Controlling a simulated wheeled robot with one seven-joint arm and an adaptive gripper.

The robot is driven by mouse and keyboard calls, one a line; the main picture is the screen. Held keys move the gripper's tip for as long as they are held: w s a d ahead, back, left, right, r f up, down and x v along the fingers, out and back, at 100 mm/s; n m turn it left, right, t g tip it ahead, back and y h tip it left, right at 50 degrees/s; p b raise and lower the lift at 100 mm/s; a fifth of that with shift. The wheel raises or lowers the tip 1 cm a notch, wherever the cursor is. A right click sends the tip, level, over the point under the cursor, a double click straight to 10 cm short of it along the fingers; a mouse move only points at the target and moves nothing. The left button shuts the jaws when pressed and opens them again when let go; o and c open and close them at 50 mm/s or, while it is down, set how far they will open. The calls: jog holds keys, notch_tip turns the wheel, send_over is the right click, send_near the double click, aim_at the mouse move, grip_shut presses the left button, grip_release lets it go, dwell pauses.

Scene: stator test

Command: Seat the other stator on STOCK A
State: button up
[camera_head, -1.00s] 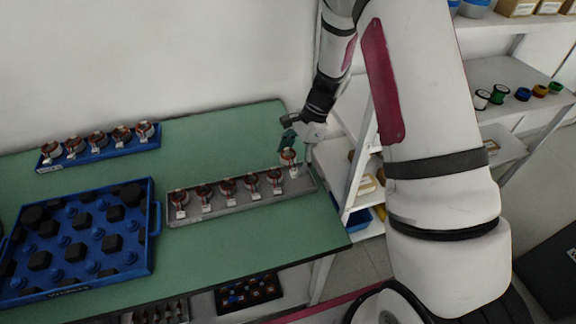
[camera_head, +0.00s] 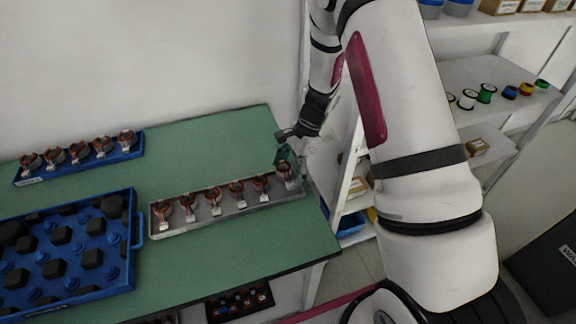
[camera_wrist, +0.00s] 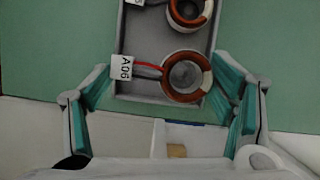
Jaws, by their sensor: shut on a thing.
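My gripper (camera_head: 286,157) is at the right end of a grey tray (camera_head: 228,211). It is shut on the end stator (camera_head: 286,172), a copper-wound ring with a white tag. In the wrist view this stator (camera_wrist: 184,77) lies between the two teal finger pads, over the tray's end; its tag reads A06 and red and dark leads run to it. It lines up with the row of several other stators (camera_head: 213,197) in the grey tray. Whether it sits fully down is hard to tell. A neighbouring stator (camera_wrist: 188,12) shows beyond it. I cannot read STOCK A anywhere.
A blue rack (camera_head: 85,165) with several stators stands at the back left of the green table (camera_head: 200,150). A large blue crate (camera_head: 133,262) with black blocks and blue pegs is at the front left. A white shelf (camera_head: 350,190) stands close on the right.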

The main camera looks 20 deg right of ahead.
jog(key=shift+f, duration=0.4)
jog(key=shift+f, duration=0.35)
jog(key=shift+f+b, duration=0.35)
jog(key=shift+b, duration=0.05)
jog(key=o, duration=1.1)
jog(key=shift+r, duration=0.2)
jog(key=shift+r+p, duration=0.85)
jog(key=shift+r, duration=1.55)
jog(key=shift+o, duration=0.5)
